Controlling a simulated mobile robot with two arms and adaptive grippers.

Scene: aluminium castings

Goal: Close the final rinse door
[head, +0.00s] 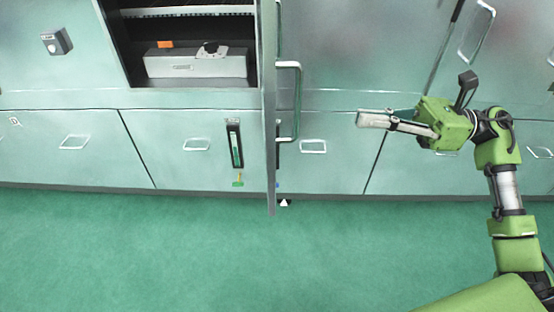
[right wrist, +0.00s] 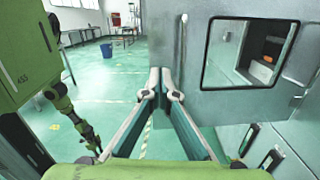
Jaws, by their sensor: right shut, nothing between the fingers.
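The final rinse door (head: 269,90) stands open, swung out from the machine front and seen almost edge-on in the head view. Its bar handle (head: 298,100) is on the right-hand side of the panel. In the right wrist view the door (right wrist: 235,120) is a grey panel with a dark-framed window. My right gripper (head: 360,118) is shut and empty, to the right of the door and handle and apart from them in the head view. Its closed fingers (right wrist: 165,78) show in the wrist view, left of the window.
The open chamber (head: 180,20) left of the door holds a metal box (head: 195,65) and a small orange item (head: 166,44). Drawers with handles line the machine's lower front. The green floor (head: 150,250) is clear. A blue bin (right wrist: 107,51) stands far off.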

